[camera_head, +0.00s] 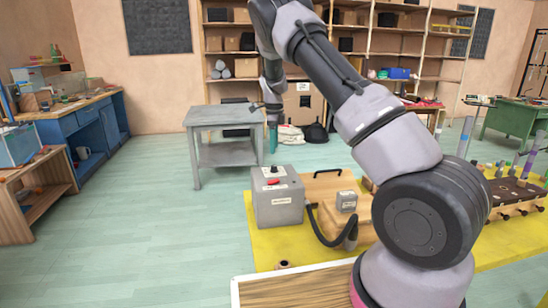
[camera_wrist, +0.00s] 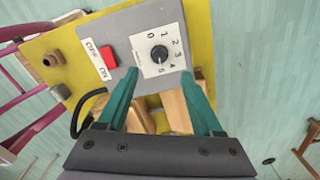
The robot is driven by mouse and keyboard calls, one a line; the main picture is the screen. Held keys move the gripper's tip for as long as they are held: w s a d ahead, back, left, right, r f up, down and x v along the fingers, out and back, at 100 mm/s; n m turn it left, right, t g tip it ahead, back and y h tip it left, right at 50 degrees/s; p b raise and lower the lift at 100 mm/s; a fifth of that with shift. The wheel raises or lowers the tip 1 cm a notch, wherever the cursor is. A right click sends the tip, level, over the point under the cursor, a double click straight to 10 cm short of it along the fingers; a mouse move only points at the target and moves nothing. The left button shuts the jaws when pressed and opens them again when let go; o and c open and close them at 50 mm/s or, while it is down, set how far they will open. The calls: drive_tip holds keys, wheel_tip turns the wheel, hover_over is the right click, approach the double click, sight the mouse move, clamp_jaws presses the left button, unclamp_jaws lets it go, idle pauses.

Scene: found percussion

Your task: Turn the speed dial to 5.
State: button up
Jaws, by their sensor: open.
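The speed dial is a black round knob (camera_wrist: 159,53) on a white plate (camera_wrist: 147,66) marked 0 to 5. It sits on the top face of a grey box (camera_head: 278,208); the knob also shows small in the head view (camera_head: 273,169). I cannot tell clearly which number the knob's pointer is at. My gripper (camera_wrist: 159,74) is open, with its two teal fingers apart and nothing between them. In the wrist view the fingertips lie on either side of the plate's lower part. In the head view my gripper (camera_head: 272,138) hangs above the box, apart from it.
A red switch (camera_wrist: 109,56) with OFF and ON labels sits beside the dial. A black hose (camera_head: 325,232) runs from the box past a wooden block with a small grey box (camera_head: 346,201). The yellow mat (camera_head: 268,243) lies under them. A grey table (camera_head: 222,118) stands behind.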

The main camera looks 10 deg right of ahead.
drive_tip(key=shift+r, duration=1.4)
drive_tip(key=s+d+r+n+t+y, duration=0.2)
drive_tip(key=s+d+r+n, duration=0.15)
drive_tip(key=s+r, duration=0.65)
drive_tip(key=s+d+r+n+t+y, duration=0.15)
drive_tip(key=s+r+n, duration=0.25)
drive_tip(key=s+r, duration=0.5)
drive_tip(key=s+r+n+t, duration=0.2)
drive_tip(key=s+n, duration=0.3)
drive_tip(key=s, duration=0.6)
drive_tip(key=s+r+n+t+h, duration=0.1)
drive_tip(key=s+r+n, duration=0.3)
drive_tip(key=s, duration=0.7)
drive_tip(key=shift+d+n+t, duration=0.3)
drive_tip(key=shift+n+t, duration=0.05)
drive_tip(key=shift+n, duration=0.5)
drive_tip(key=shift+w+h, duration=0.1)
drive_tip(key=shift+h, duration=0.15)
